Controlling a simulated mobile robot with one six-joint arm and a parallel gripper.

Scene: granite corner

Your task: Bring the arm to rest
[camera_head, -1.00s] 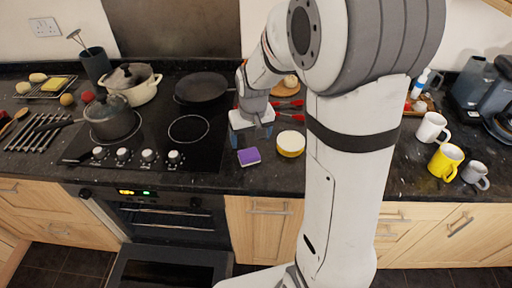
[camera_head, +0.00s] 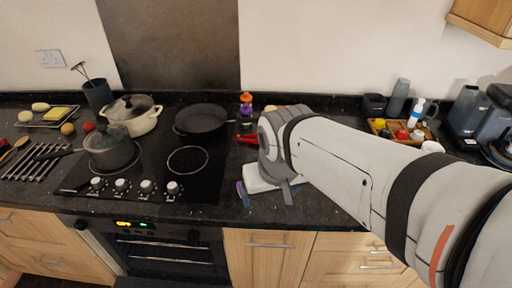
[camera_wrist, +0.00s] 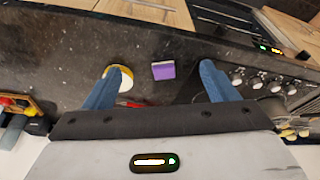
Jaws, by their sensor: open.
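My gripper (camera_head: 266,182) hangs over the granite counter to the right of the hob, with my arm reaching in from the right. In the wrist view its two blue fingers (camera_wrist: 160,72) are spread wide, with nothing held between them. A purple block (camera_wrist: 163,71) lies on the counter, seen between the fingers and apart from both. A yellow-rimmed round item with a white top (camera_wrist: 125,78) lies by the left finger, which partly hides it. In the head view my gripper and arm hide most of this patch of counter.
The black hob (camera_head: 150,172) carries a lidded grey pot (camera_head: 110,150), a cream pot (camera_head: 135,115) and a frying pan (camera_head: 202,120). A small orange and purple figure (camera_head: 246,104) stands behind my gripper. A wooden tray (camera_head: 400,133) and coffee machine (camera_head: 468,112) stand right. A cupboard (camera_head: 485,22) hangs upper right.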

